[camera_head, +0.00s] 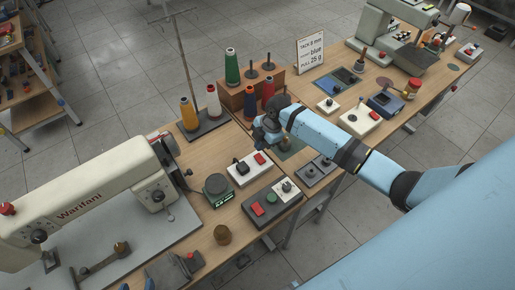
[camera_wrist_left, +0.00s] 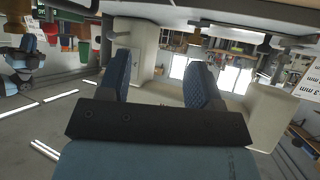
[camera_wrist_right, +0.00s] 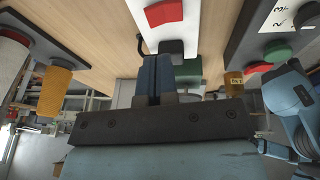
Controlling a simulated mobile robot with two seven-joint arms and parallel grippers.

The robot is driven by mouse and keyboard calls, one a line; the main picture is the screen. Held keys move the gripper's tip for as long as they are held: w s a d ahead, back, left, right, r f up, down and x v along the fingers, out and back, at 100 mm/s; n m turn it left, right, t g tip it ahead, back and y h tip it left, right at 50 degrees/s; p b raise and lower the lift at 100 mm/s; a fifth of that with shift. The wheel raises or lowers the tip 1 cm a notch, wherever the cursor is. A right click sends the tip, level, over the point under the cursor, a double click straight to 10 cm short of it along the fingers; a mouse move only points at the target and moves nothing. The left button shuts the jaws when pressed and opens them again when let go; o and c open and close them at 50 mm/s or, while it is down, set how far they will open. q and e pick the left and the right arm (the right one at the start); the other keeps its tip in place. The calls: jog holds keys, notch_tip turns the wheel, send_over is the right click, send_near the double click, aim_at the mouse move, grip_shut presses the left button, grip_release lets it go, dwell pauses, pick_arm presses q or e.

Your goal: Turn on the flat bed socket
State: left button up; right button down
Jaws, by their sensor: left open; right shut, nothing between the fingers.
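A white socket block (camera_head: 250,168) with a red rocker switch (camera_head: 260,158) and a black plug (camera_head: 241,167) sits on the near table, right of the Warifani flat-bed machine (camera_head: 85,205). In the right wrist view, the white block (camera_wrist_right: 150,38), red switch (camera_wrist_right: 164,12) and black plug (camera_wrist_right: 172,47) lie just beyond my fingers. My right gripper (camera_wrist_right: 154,76) is shut and empty; in the head view its hand (camera_head: 267,128) is behind the block. The rocker's position is unclear.
Thread cones (camera_head: 232,66) stand behind.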

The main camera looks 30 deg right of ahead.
aim_at(255, 155)
jog(key=f, duration=0.1)
jog(key=w+f, duration=0.1)
jog(key=f, duration=0.2)
jog(key=shift+w+a+f, duration=0.25)
jog(key=shift+f, duration=0.15)
pick_arm(q)
jog(key=shift+r, duration=0.3)
jog(key=shift+f, duration=0.25)
pick_arm(e)
jog(key=shift+w+a+f+g, duration=0.1)
jog(key=shift+w+f+g, duration=0.2)
jog(key=shift+f+g, duration=0.25)
jog(key=shift+r, duration=0.15)
pick_arm(q)
jog(key=shift+s+d+r, duration=0.1)
jog(key=shift+r, duration=0.05)
pick_arm(e)
jog(key=shift+s, duration=0.1)
jog(key=shift+s+r+p, duration=0.1)
jog(key=shift+r+p, duration=0.05)
jog(key=shift+p, duration=0.2)
pick_arm(q)
jog(key=shift+r+p, duration=0.6)
jog(key=shift+r, duration=0.25)
pick_arm(e)
jog(key=shift+s+r, duration=0.15)
jog(key=shift+s, duration=0.45)
